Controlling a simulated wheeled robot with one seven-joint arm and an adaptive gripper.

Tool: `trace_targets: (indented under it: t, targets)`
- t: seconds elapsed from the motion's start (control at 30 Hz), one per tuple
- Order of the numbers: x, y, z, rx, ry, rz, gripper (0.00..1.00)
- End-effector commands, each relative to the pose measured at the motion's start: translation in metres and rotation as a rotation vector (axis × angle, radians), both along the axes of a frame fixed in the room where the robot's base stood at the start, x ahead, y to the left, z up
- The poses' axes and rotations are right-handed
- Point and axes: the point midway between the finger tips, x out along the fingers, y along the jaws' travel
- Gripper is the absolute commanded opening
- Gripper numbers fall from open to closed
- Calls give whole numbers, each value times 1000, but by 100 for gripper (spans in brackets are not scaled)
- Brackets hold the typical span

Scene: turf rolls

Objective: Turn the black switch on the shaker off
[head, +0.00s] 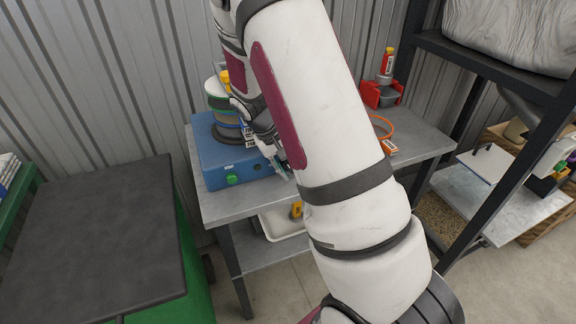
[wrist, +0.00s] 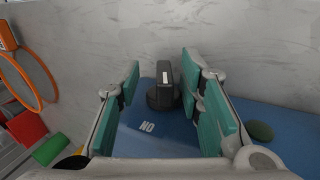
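The shaker (head: 215,165) is a blue box on the grey metal table, with a stack of round sieves (head: 222,108) on top and a green button (head: 232,179) on its front. The black switch (wrist: 163,90) shows in the wrist view as a round base with a raised grip and a white line. The letters "ON" appear upside down on the blue panel below it. My gripper (wrist: 160,80) is open, with one teal pad on each side of the switch. The right pad looks closer; I cannot tell whether it touches. In the head view, my arm and gripper (head: 283,170) hide the switch.
An orange ring (head: 381,127) and a red device (head: 382,94) stand on the table (head: 240,206) to the right of my arm. A white tray (head: 282,224) is on the shelf below. A dark-topped green bench (head: 95,240) stands left, a black rack (head: 505,150) right.

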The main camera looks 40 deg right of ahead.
Motion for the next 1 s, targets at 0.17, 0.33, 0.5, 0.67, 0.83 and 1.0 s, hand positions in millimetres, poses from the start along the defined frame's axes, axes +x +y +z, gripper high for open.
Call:
trace_targets:
  t: [0.17,0.33,0.5,0.67,0.83,1.0]
  targets:
    - [0,1,0,1,-1,1,32]
    - [1,2,-1,2,-1,2,32]
    - [1,4,2,3,-1,4,32]
    - [4,11,20,3,-5,4,32]
    - [8,23,53,2,-6,5,32]
    - [11,35,83,3,-6,4,32]
